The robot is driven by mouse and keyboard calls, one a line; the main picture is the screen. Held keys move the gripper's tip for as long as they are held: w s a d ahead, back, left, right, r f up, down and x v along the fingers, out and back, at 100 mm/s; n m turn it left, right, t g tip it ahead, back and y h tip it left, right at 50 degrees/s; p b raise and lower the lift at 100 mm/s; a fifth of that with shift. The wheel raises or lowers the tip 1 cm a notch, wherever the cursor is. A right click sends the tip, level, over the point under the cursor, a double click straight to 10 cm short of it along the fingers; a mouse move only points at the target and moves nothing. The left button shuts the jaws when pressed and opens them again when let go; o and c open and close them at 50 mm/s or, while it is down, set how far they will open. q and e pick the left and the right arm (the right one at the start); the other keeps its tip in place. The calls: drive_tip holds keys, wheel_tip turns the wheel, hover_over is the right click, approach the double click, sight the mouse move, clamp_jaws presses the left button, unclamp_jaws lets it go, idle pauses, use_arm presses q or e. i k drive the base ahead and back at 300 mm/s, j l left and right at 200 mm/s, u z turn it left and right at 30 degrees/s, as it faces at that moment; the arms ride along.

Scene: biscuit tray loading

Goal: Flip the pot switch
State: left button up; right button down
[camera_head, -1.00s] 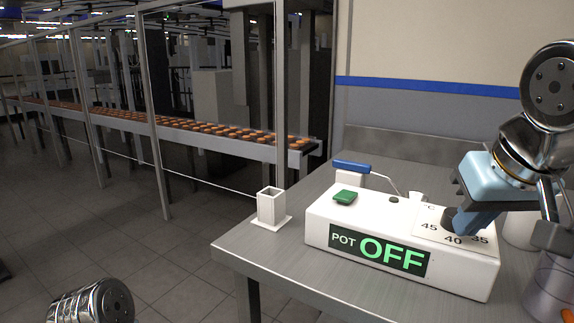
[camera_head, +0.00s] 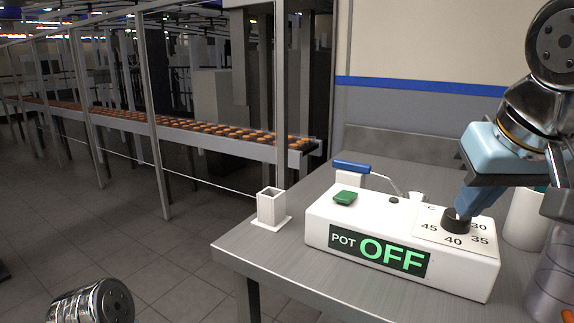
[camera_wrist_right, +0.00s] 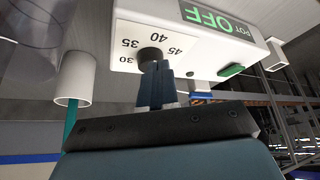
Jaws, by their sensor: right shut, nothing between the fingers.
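The white pot box (camera_head: 320,213) stands on the metal table, and its front display (camera_head: 380,250) reads "POT OFF". A green switch (camera_head: 345,197) sits on its top at the left; it also shows in the right wrist view (camera_wrist_right: 231,71). A black dial knob (camera_head: 456,221) with numbers around it is on the right of the top. My right gripper (camera_head: 463,208) is shut and empty, its fingertips at the knob; in the wrist view the fingertips (camera_wrist_right: 163,66) are close beside the knob (camera_wrist_right: 150,55). Whether they touch cannot be told. My left gripper is out of view.
A small white square holder (camera_head: 271,207) stands at the table's left corner. A blue-handled tool (camera_head: 351,167) rests behind the box. White and clear containers (camera_head: 524,220) stand at the right. A conveyor with biscuits (camera_head: 230,133) runs behind at the left.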

sight(346, 196)
drive_tip(key=k+j, duration=0.8)
